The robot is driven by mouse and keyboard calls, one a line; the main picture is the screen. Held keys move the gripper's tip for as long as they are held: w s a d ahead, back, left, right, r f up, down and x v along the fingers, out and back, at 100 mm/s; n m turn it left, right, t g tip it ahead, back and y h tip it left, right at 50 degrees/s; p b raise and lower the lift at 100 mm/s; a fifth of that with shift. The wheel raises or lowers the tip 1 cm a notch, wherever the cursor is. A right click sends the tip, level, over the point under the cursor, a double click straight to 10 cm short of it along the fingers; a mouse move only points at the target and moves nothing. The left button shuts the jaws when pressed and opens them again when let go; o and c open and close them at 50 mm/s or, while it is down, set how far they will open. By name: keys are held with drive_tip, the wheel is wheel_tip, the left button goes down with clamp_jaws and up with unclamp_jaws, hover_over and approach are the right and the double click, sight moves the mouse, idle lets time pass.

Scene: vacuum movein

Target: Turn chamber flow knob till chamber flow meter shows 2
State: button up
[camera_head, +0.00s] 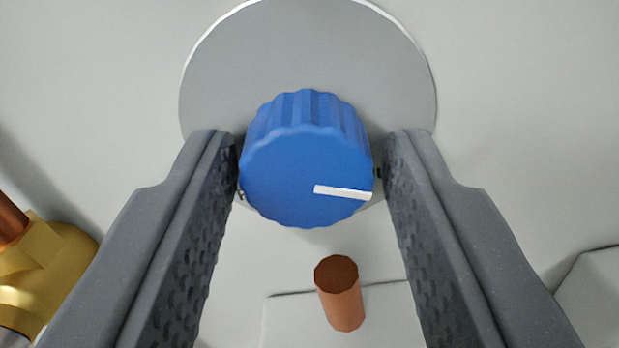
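The blue fluted knob (306,175) sits in the middle of the view on a round grey plate (310,50). A white pointer line on its face points to the right and very slightly down. My gripper (312,165) has one finger on each side of the knob, with the fingertips close beside its left and right edges. I cannot tell whether the fingers touch the knob or leave a thin gap. The flow meter is not in view, and no readable scale shows around the knob.
A copper-coloured rod end (340,293) sticks out below the knob, between my fingers. A brass fitting with a copper pipe (45,262) is at the lower left. A pale block (592,300) is at the lower right.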

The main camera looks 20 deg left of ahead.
drive_tip(key=c, duration=0.6)
drive_tip(key=shift+o, duration=0.3)
drive_tip(key=shift+f+n+b, duration=0.1)
drive_tip(key=shift+n+b, duration=0.2)
drive_tip(key=shift+n, duration=0.1)
drive_tip(key=shift+n+b, duration=0.45)
drive_tip(key=shift+n, duration=0.55)
drive_tip(key=n, duration=0.4)
drive_tip(key=shift+d+b, duration=0.1)
drive_tip(key=shift+b, duration=0.3)
drive_tip(key=n, duration=0.6)
drive_tip(key=n+b, duration=0.1)
drive_tip(key=n, duration=0.3)
drive_tip(key=shift+n, duration=0.4)
